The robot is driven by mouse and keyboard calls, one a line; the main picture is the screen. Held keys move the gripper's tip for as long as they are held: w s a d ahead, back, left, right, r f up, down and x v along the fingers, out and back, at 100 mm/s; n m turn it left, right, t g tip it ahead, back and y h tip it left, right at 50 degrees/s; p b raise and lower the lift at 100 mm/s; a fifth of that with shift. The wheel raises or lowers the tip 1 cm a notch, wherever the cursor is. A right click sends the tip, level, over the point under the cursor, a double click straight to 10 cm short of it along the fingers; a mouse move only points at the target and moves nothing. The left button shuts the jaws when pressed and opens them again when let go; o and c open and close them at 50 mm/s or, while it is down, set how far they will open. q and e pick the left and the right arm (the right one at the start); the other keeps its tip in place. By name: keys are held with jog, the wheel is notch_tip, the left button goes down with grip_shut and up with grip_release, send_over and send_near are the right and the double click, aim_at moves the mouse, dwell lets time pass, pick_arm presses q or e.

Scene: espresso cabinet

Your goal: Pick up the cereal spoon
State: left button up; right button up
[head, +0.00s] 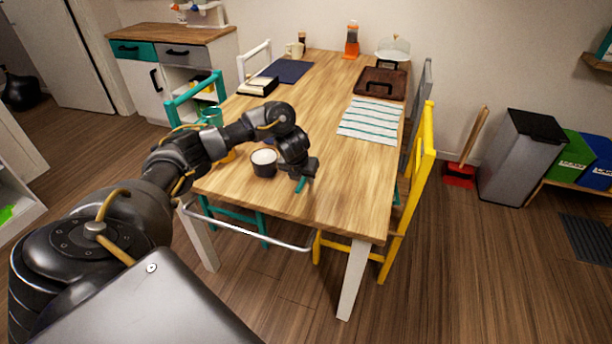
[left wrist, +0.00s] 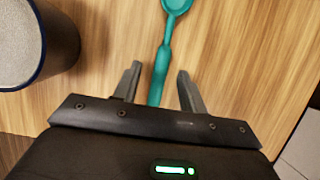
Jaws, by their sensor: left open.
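The cereal spoon (left wrist: 165,50) is teal and lies on the wooden table, its bowl at the top edge of the left wrist view. Its handle runs down between the fingers of my left gripper (left wrist: 156,90), which is open with a finger on each side of the handle. In the head view the left gripper (head: 303,177) is over the table's near part, and a short teal piece of the spoon (head: 302,185) shows at it. The rest of the spoon is hidden there by the gripper. My right gripper is not in view.
A dark cup with pale contents (head: 264,163) stands just left of the gripper and also shows in the left wrist view (left wrist: 55,50). The table (head: 330,205) is bare toward its near edge. A striped mat (head: 370,120) lies farther back; a yellow chair (head: 420,170) stands at the right.

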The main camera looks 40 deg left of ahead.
pick_arm(q)
jog(key=shift+f, duration=0.15)
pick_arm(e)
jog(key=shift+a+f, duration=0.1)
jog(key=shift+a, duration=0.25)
pick_arm(q)
jog(key=shift+c, duration=0.4)
grip_shut()
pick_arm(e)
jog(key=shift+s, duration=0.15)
